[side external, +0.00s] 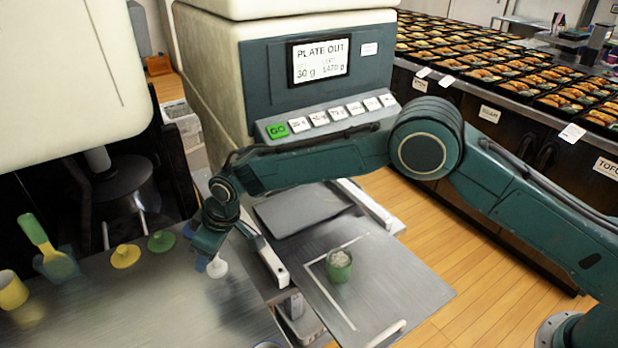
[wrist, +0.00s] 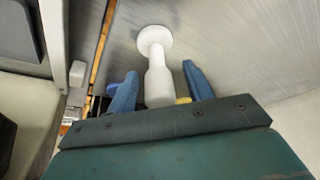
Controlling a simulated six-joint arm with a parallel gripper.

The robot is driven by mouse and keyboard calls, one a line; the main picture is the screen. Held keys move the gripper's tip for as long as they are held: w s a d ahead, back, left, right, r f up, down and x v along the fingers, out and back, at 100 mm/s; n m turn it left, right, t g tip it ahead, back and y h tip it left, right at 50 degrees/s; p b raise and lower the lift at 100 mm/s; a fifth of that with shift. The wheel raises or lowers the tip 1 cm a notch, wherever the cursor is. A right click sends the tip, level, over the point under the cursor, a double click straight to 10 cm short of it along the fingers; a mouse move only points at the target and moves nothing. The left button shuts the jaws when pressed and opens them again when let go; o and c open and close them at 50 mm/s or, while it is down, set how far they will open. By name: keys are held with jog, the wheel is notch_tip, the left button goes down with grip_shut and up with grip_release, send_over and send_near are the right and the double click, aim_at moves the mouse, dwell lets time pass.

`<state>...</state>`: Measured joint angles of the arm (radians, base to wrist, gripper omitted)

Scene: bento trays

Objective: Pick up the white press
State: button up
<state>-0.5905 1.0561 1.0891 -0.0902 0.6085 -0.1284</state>
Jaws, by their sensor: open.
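The white press (wrist: 154,38) has a round flat disc at one end and a thicker handle. In the wrist view its handle lies between the two blue fingers of my gripper (wrist: 159,70), with a gap showing on both sides. In the side view the press (side external: 217,269) is at the right part of the metal counter, right at my gripper (side external: 208,262). My gripper is open. The handle's near end is hidden by my gripper's body in the wrist view.
A yellow press (side external: 125,256) and a green press (side external: 161,241) stand to the left on the counter (side external: 150,310). A green cup with white contents (side external: 340,268) stands on the metal plate at right.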

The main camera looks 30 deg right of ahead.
grip_shut()
jog(key=shift+r, duration=0.1)
notch_tip(320, 180, up, 20)
dwell(0.9)
dwell(0.3)
jog(key=c, duration=0.7)
grip_release()
jog(key=shift+c, duration=1.3)
